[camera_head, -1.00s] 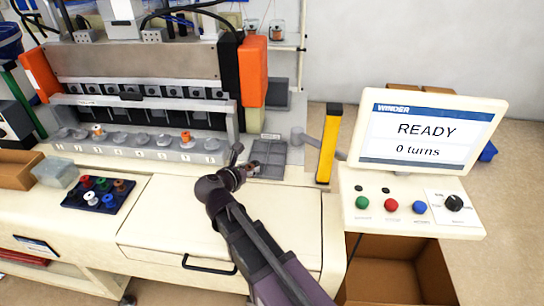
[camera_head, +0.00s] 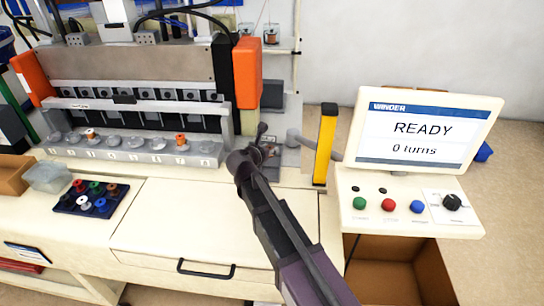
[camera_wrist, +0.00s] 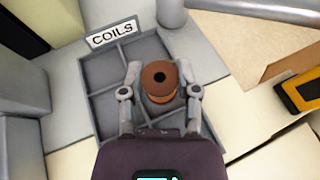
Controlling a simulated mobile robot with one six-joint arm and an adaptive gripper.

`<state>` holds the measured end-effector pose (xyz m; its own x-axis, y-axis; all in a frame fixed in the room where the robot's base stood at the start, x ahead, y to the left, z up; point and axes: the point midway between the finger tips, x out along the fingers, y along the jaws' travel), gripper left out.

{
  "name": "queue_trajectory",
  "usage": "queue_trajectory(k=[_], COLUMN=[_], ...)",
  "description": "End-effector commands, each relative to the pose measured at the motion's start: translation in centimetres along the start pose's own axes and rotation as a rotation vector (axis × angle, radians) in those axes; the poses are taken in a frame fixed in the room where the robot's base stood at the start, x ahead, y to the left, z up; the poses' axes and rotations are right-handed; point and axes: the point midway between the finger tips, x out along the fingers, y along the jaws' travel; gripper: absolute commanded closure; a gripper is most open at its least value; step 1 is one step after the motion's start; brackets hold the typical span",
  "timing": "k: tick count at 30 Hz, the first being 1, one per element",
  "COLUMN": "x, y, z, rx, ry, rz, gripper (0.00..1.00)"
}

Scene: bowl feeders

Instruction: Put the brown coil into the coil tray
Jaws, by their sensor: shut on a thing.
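The brown coil (camera_wrist: 160,80) is between the two fingers of my gripper (camera_wrist: 160,92), which is shut on it, in the wrist view. The coil tray (camera_wrist: 97,72) is a grey tray with several square compartments and a "COILS" label at its far edge. The coil is over the right part of the tray. I cannot tell whether it hangs above a compartment or touches the tray. In the head view my gripper (camera_head: 264,150) is over the tray (camera_head: 292,157), and my arm hides most of the tray and the coil.
A dark rack (camera_head: 85,200) of coloured bobbins is at the left. The winder's spindle row (camera_head: 130,150) carries two orange-brown coils. A yellow post (camera_head: 325,145) stands just right of the tray, near the READY screen (camera_head: 425,130).

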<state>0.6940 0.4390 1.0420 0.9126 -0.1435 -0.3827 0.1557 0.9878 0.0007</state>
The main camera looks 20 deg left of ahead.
Motion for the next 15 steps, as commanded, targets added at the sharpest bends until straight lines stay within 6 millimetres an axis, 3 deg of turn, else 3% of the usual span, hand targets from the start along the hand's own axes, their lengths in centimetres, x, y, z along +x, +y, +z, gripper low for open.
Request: queue_trajectory(k=[10, 15], x=[0.1, 1.5], y=[0.0, 0.0], z=[0.0, 0.4], rx=[0.0, 0.0], ry=[0.0, 0.0], rz=[0.0, 0.0], gripper=[0.91, 0.91])
